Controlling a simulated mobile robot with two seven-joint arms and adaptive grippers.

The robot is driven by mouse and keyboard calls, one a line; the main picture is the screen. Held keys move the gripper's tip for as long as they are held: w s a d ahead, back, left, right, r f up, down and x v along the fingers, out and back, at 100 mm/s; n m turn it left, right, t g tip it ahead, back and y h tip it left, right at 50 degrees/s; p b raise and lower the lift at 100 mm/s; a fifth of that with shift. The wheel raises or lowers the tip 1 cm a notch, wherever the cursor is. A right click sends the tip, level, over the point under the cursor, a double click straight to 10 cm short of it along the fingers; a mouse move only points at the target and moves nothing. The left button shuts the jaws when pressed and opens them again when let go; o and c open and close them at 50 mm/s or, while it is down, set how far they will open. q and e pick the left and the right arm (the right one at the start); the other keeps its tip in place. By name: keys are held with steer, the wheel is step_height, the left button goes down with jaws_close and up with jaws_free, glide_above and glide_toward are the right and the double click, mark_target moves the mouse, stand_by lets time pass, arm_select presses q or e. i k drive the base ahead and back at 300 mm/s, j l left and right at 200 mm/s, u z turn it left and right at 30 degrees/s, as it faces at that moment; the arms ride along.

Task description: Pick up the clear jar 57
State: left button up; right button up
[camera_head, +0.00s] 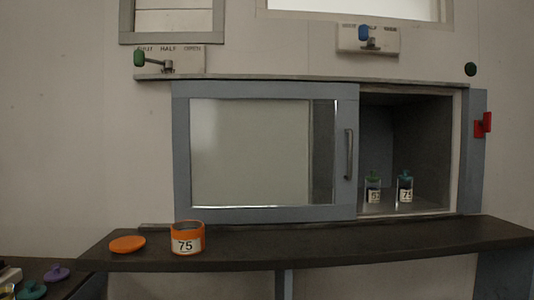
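Two small clear jars stand upright inside the cabinet's open right part. The left one has a green lid, and this clear jar (373,189) carries a small label that may read 57; it is too small to be sure. To its right, the second clear jar (405,188) has a teal lid and a label that seems to read 75. The sliding glass door (262,150) covers the cabinet's left part, and its handle (348,154) is left of the jars. Neither of my grippers is in view.
On the dark shelf (330,245) below, an open orange container (187,240) labelled 75 stands beside an orange lid (127,244). Purple (57,273) and teal (32,290) lids show at the lower left. A red latch (482,125) is on the right frame. The shelf's right part is clear.

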mark_target(372, 191)
steer(key=l+u, duration=0.15)
steer(key=l, duration=2.15)
